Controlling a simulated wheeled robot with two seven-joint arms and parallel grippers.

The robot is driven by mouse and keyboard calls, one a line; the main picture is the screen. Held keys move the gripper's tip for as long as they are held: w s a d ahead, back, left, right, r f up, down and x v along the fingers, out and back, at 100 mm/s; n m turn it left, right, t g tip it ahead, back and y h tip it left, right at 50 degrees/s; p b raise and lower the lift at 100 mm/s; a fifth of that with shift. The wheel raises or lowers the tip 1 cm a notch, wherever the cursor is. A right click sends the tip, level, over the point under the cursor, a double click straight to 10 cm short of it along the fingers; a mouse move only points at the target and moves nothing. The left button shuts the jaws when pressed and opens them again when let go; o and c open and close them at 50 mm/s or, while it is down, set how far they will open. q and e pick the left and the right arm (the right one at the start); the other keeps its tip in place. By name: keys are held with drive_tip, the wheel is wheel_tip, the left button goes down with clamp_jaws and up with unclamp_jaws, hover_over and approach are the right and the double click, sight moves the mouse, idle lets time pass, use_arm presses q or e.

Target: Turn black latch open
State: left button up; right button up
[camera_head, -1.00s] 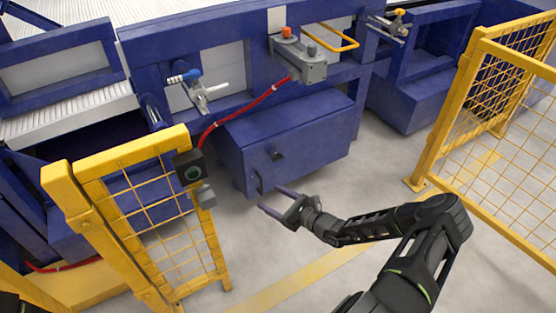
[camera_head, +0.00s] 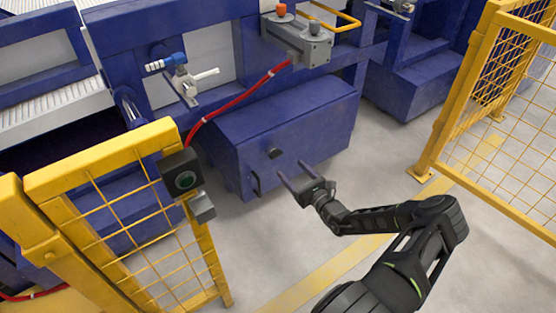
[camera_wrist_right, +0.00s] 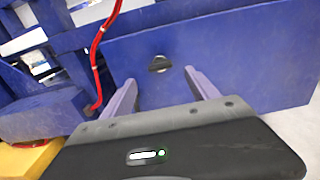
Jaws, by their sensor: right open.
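The black latch (camera_head: 274,153) is a small dark piece on the front face of the blue box (camera_head: 310,115). In the right wrist view the latch (camera_wrist_right: 159,64) shows ahead of and roughly between my two fingers. My right gripper (camera_head: 292,173) is open and empty. Its fingertips are close to the box front, to the right of and below the latch in the head view, apart from it as far as I can tell. My left gripper is not in view.
A yellow mesh gate (camera_head: 130,220) with a black button box (camera_head: 181,178) stands at the left. A yellow mesh fence (camera_head: 490,130) stands at the right. A red hose (camera_head: 235,103) runs above the blue box. The grey floor right of the box is clear.

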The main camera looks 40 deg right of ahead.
sight(278, 156)
drive_tip(key=w+b, duration=0.2)
drive_tip(key=w, duration=0.4)
drive_tip(key=shift+w, duration=0.2)
drive_tip(key=shift+w+d+b, duration=0.1)
drive_tip(key=shift+w+b, duration=0.3)
drive_tip(key=shift+w, duration=0.3)
drive_tip(key=shift+r, duration=0.1)
drive_tip(key=shift+c, duration=0.6)
drive_tip(key=c, duration=1.2)
drive_tip(key=shift+c, duration=0.2)
